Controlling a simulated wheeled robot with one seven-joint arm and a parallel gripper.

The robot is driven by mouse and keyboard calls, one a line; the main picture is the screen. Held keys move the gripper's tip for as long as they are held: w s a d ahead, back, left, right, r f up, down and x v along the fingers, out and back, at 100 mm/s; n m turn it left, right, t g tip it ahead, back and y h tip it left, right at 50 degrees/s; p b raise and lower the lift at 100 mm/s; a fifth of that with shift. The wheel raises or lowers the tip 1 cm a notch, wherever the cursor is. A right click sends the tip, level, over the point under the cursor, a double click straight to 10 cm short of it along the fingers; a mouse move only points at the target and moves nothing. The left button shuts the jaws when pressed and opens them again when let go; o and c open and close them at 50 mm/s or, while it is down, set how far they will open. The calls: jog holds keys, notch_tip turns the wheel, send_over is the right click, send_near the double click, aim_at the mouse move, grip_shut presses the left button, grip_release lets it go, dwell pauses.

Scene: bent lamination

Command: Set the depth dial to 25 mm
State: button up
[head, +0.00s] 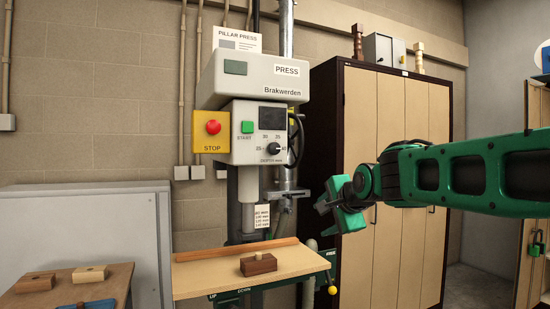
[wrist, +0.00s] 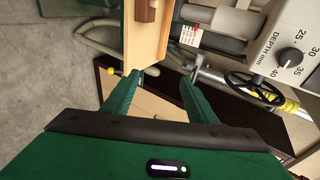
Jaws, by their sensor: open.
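The depth dial (head: 274,148) is a round black knob on the pale front panel of the pillar press (head: 250,88), with the numbers 25, 30, 35 and 40 around it. It also shows at the upper right of the wrist view (wrist: 290,57), turned sideways, above the words DEPTH mm. I cannot tell for sure which number its pointer marks. My gripper (head: 336,206) is to the right of and below the dial, apart from it. In the wrist view its two green fingers (wrist: 158,86) are spread with nothing between them.
A red stop button (head: 213,128) on a yellow box and a green start button (head: 247,127) sit left of the dial. A black handwheel (head: 297,140) stands close to its right. A wooden block (head: 259,264) lies on the press table (head: 210,275). A tall cabinet (head: 385,120) stands behind my arm.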

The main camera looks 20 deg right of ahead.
jog(key=w+a+r+m+t, duration=0.3)
jog(key=w+r, duration=0.2)
jog(key=r, duration=0.4)
jog(key=m+t+y, duration=0.2)
jog(key=m+t, duration=0.1)
send_near(274, 149)
jog(key=w, duration=0.8)
jog(key=shift+d, duration=0.1)
jog(key=shift+f, duration=0.1)
jog(key=c, duration=1)
